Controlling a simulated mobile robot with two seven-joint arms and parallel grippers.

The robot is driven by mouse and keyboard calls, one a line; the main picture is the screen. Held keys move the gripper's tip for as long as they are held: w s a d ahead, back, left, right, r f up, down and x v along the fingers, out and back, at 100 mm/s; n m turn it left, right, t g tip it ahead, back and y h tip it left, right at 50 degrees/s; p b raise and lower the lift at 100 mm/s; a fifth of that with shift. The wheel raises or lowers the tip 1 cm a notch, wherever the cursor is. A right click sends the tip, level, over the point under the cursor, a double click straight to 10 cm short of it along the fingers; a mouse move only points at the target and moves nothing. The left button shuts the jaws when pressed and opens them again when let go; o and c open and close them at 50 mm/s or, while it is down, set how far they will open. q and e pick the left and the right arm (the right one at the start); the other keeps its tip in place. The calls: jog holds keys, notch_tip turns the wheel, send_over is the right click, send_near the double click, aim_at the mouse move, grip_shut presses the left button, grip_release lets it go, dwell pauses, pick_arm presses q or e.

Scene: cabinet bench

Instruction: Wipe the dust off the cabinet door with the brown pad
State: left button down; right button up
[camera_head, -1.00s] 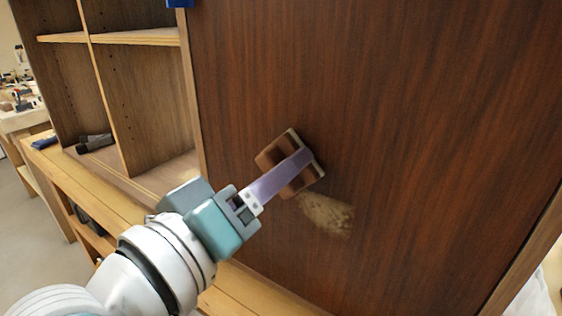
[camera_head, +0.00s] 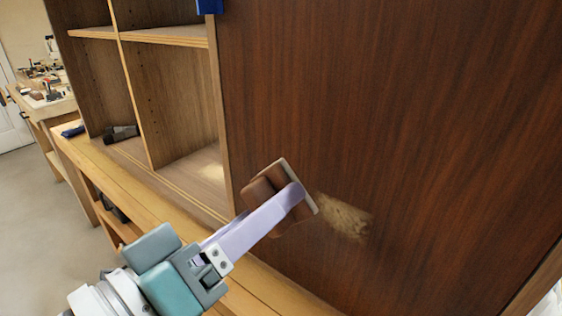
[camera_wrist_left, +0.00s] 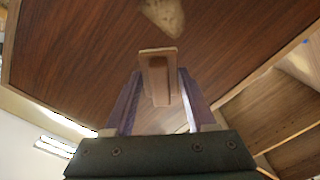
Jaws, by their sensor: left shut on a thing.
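The brown pad (camera_head: 262,188) is a brown block with a thin pale layer on its door-facing side. My left gripper (camera_head: 290,204) is shut on it, with lilac fingers on its sides. The pad also shows between the fingers in the left wrist view (camera_wrist_left: 158,80). The cabinet door (camera_head: 400,110) is dark reddish wood. A tan dust patch (camera_head: 343,215) lies low on the door, just right of the pad and not covered by it. The patch also shows at the top of the left wrist view (camera_wrist_left: 164,14). I cannot tell whether the pad touches the door. My right gripper is not in view.
Open shelves (camera_head: 165,100) stand left of the door, with a dark tool (camera_head: 121,134) on the lower left one. A blue object (camera_head: 209,6) is at the door's upper left edge. The wooden bench ledge (camera_head: 150,190) runs below. The door face above is clear.

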pick_arm(q)
jog(key=p+v, duration=0.1)
jog(key=v, duration=0.2)
dwell(0.5)
jog(key=c, duration=0.7)
grip_release()
jog(key=shift+c, duration=0.2)
grip_shut()
